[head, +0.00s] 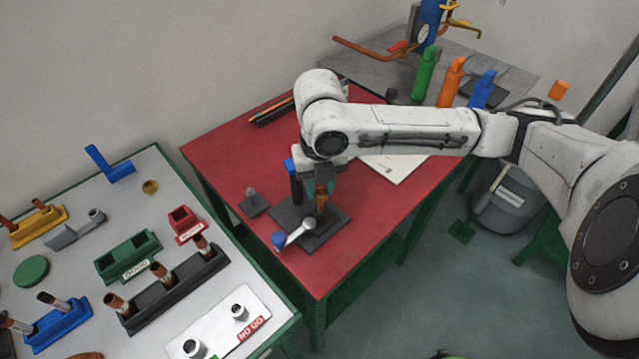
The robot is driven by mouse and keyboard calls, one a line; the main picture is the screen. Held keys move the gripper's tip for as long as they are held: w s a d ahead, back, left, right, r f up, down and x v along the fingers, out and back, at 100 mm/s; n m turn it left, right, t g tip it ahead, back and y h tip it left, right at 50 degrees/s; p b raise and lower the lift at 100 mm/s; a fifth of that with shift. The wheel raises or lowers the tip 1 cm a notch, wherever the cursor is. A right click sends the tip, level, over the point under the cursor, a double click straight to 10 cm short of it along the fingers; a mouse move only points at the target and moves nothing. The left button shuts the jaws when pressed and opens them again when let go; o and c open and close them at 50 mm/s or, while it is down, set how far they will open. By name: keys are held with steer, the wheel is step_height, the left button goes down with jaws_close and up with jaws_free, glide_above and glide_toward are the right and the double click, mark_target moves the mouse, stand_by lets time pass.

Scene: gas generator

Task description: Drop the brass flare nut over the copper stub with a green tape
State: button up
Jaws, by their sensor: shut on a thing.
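My gripper (320,187) points down over the dark plate (338,218) on the red table. It is shut on an upright brass-brown piece (320,200) between its fingers. I cannot tell if this is the flare nut, or whether it touches the plate. A small brass-coloured round piece (150,187) lies on the grey-topped table at left. Copper stubs stand in the black rack (180,293), with pale bands. More copper stubs stand in the blue holder (58,324) and the yellow holder (38,228). No green tape can be made out on any stub.
A blue-ended grey tool (294,236) lies at the plate's front left. A small grey post on a base (253,203) stands left of it. A green box (128,256) and red box (185,224) sit on the left table. Green, orange and blue bottles (451,82) stand behind.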

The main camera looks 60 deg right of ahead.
steer(key=shift+f, duration=0.3)
steer(key=shift+f+b, duration=0.3)
steer(key=shift+b, duration=0.25)
steer(key=shift+f+b, duration=0.55)
steer(key=shift+f, duration=0.15)
steer(key=o, duration=0.8)
step_height(320, 180, up, 11)
steer(key=shift+f+p, duration=0.1)
steer(key=shift+p, duration=0.2)
